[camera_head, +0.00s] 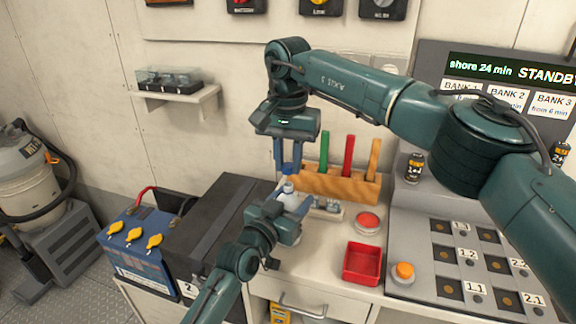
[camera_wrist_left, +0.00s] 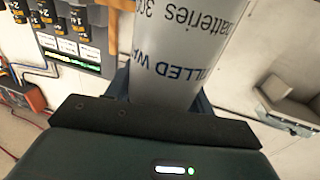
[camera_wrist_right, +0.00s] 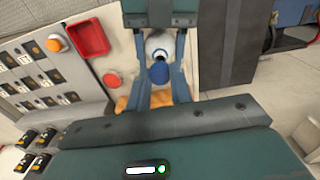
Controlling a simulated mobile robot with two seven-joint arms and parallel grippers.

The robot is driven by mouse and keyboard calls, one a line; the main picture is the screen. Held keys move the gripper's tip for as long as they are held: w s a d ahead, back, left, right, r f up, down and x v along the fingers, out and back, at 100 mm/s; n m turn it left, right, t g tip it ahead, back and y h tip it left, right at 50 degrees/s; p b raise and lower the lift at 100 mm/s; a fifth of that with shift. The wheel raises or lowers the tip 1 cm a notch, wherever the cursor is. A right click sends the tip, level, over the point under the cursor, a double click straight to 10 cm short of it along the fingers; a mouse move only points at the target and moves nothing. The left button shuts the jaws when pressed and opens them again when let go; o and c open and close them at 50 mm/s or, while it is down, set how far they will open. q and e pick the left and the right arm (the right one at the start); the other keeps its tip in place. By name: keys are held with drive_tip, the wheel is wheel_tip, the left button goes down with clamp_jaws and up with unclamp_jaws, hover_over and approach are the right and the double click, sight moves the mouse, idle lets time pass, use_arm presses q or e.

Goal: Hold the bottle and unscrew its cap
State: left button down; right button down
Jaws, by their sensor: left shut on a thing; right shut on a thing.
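The bottle (camera_head: 290,199) is pale grey-white and stands upright above the counter. My left gripper (camera_head: 287,212) is shut around its body. In the left wrist view the bottle (camera_wrist_left: 185,50) fills the top middle, with dark printed words on its side. In the right wrist view the bottle's white shoulder shows just beyond the cap.
A wooden rack (camera_head: 338,186) with coloured handles stands behind the bottle. A red tray (camera_head: 362,263) and a red button (camera_head: 367,222) are on the counter to the right. A black box (camera_head: 215,225) and a blue battery (camera_head: 140,250) are at left.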

wheel_tip(320, 180, up, 2)
drive_tip(key=shift+r, duration=0.1)
use_arm(q)
drive_tip(key=shift+c, duration=2.3)
unclamp_jaws()
